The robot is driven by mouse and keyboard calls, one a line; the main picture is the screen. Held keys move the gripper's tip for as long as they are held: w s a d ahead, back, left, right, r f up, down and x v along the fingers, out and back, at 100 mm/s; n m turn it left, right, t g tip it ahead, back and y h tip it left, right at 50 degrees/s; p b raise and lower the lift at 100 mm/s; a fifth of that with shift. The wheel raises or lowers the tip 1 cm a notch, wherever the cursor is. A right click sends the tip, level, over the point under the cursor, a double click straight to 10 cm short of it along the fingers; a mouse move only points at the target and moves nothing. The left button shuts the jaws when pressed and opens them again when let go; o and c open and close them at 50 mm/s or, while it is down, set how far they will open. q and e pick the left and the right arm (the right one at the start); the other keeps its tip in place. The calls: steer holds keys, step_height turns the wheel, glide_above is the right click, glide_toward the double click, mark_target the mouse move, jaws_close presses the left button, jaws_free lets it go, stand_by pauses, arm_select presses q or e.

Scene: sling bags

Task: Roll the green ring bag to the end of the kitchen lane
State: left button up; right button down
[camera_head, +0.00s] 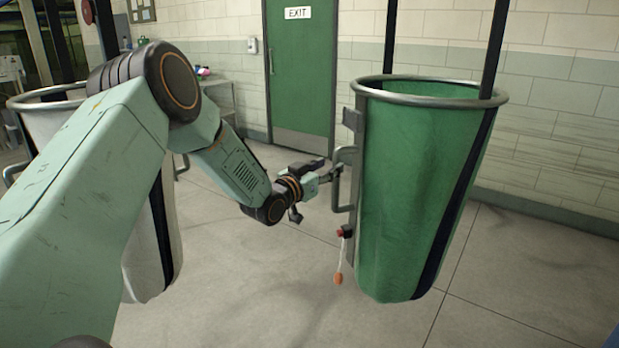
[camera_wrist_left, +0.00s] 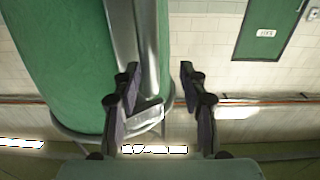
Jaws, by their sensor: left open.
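The green ring bag (camera_head: 415,190) hangs upright from dark straps at the right of the head view, with a metal ring around its top. A grey metal handle (camera_head: 340,180) stands out from its left side. My left gripper (camera_head: 330,173) is at this handle. In the left wrist view the bag (camera_wrist_left: 60,60) fills the left side, and the handle (camera_wrist_left: 147,116) shows close to the left finger. My left gripper (camera_wrist_left: 159,72) is open there, its two dark fingers wide apart. I cannot tell whether a finger touches the handle. My right gripper is not in view.
A white ring bag (camera_head: 150,245) hangs at the left, partly behind my left arm. A red toggle with an orange-tipped cord (camera_head: 338,255) hangs beside the green bag. A green exit door (camera_head: 298,80) and a pale block wall (camera_head: 560,110) stand behind. The floor between the bags is clear.

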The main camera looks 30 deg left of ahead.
arm_select(q)
steer(key=s, duration=0.8)
steer(key=shift+s+a, duration=0.15)
steer(key=shift+s, duration=0.1)
stand_by(0.9)
